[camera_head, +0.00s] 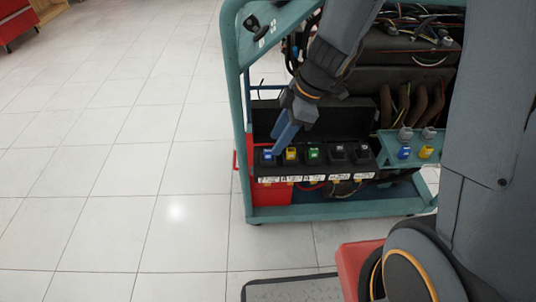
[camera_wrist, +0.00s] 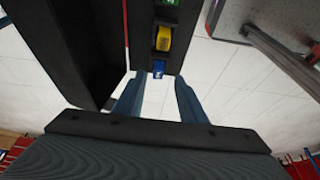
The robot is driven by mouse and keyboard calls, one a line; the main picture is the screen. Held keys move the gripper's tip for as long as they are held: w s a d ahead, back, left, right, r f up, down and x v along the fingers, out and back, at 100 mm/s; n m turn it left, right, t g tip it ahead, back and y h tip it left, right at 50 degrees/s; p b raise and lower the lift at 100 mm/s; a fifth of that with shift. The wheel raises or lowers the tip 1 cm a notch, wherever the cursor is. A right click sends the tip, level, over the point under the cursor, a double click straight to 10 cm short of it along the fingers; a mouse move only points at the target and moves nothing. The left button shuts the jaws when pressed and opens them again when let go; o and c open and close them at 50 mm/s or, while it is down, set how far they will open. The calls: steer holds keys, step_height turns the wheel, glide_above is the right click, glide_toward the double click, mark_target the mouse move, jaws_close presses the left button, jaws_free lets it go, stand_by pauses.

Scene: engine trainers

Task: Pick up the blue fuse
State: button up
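The blue fuse (camera_head: 268,155) sits in the leftmost slot of a black fuse box (camera_head: 316,182) on the engine trainer. It also shows in the wrist view (camera_wrist: 158,69), beyond the fingertips and between them. My gripper (camera_head: 280,140) has two blue fingers pointing down just above and to the right of this fuse in the head view. In the wrist view my gripper (camera_wrist: 160,80) is open, with floor visible between the fingers and nothing held. A second blue fuse (camera_head: 404,153) stands on a teal side bracket at the right.
A yellow fuse (camera_head: 290,155), a green fuse (camera_head: 313,155) and black parts share the box. Another yellow fuse (camera_head: 426,152) is on the bracket. The box's raised black lid (camera_wrist: 75,50) is close to the left finger. Open tiled floor lies left of the teal frame (camera_head: 241,100).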

mark_target(268, 155)
steer(key=x, duration=0.4)
steer(key=shift+w+f, duration=0.15)
jaws_close()
